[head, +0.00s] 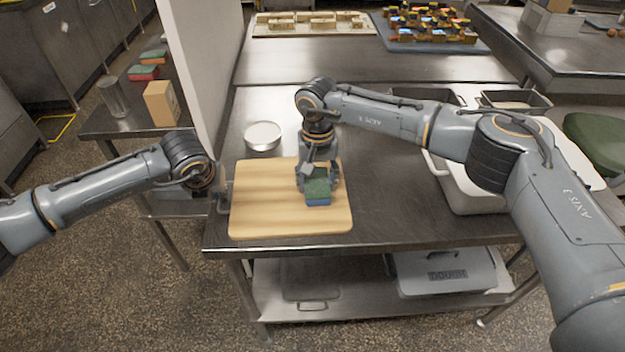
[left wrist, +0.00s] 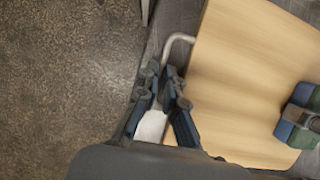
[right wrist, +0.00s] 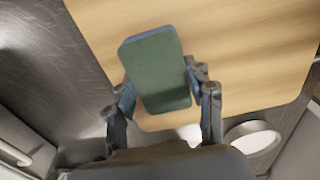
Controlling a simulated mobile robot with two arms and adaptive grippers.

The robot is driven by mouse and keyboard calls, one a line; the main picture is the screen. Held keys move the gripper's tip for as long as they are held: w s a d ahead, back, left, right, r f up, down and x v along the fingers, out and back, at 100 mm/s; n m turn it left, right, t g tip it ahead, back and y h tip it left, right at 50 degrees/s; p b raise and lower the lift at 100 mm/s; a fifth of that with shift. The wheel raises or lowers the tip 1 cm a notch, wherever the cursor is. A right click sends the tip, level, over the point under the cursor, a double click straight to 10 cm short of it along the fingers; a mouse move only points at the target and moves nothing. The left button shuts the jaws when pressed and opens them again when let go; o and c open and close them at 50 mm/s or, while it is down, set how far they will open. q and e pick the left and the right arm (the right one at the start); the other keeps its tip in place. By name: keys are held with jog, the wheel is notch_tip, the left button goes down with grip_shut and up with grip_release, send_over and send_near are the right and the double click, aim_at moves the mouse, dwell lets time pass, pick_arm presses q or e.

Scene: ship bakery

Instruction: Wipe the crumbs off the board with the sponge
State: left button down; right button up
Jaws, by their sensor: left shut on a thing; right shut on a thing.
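The wooden board (head: 255,215) lies on the steel table near its front left corner. The sponge (head: 318,191), green on top and blue below, is on or just above the board's right part; contact is hard to tell. My right gripper (head: 320,172) is shut on the sponge from behind, with a finger on each side in the right wrist view (right wrist: 163,85). My left gripper (head: 214,188) is shut on the metal handle (left wrist: 176,42) at the board's left edge. No crumbs can be made out on the board; any under the sponge are hidden.
A round pale dish (head: 263,136) stands behind the board. A white tub (head: 462,190) stands to the right, partly behind my right arm. A partition (head: 205,70) rises at the table's left.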

jog(key=shift+r, duration=0.1)
jog(key=shift+r, duration=2.95)
pick_arm(q)
jog(key=c, duration=1.4)
grip_release()
jog(key=v, duration=1.2)
jog(key=shift+r+p, duration=0.7)
pick_arm(e)
jog(key=shift+r, duration=1.45)
